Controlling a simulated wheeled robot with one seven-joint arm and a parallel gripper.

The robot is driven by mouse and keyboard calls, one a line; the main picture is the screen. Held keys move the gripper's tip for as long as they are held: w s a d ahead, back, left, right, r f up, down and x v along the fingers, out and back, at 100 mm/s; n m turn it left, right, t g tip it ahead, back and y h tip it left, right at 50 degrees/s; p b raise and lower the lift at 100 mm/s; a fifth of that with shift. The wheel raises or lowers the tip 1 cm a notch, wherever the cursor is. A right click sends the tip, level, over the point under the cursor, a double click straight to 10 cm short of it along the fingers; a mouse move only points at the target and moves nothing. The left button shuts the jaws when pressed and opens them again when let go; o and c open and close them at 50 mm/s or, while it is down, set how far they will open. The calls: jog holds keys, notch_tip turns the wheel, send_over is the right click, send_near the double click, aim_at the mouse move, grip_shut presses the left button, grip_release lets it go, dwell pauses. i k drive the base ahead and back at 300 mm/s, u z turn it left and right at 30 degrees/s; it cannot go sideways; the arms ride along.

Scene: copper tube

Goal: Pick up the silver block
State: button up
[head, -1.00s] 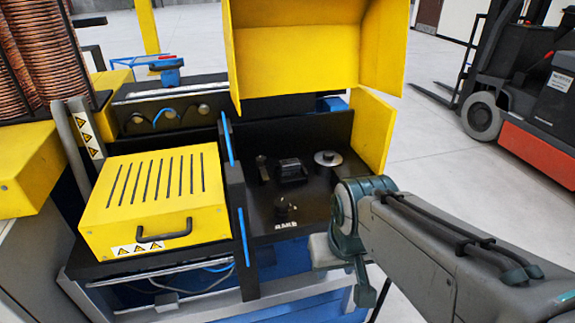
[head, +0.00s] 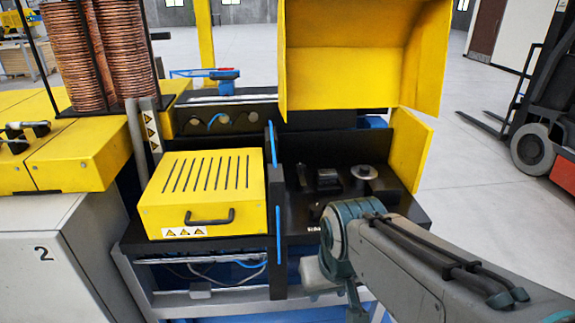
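I cannot make out a clear silver block. On the black work surface (head: 294,226) inside the open yellow guard stands a round piece with a silver top (head: 364,172). To its left is a dark block (head: 327,180), with a small dark upright part (head: 303,178) further left. My arm comes in from the lower right, its grey and teal joint in front of the work surface's near edge. A pale grey part of my arm hangs below it. My gripper's fingers do not show, so I cannot tell what they hold.
A yellow slotted cover (head: 205,190) with a black handle stands left of a black divider (head: 283,215). The raised yellow guard (head: 350,62) overhangs the work surface. Copper coils (head: 75,55) stand at the left. A forklift (head: 535,140) is at the right; floor is free before it.

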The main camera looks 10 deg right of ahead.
aim_at(329, 177)
jog(key=z, duration=0.05)
jog(key=i, duration=0.9)
jog(key=z, duration=0.5)
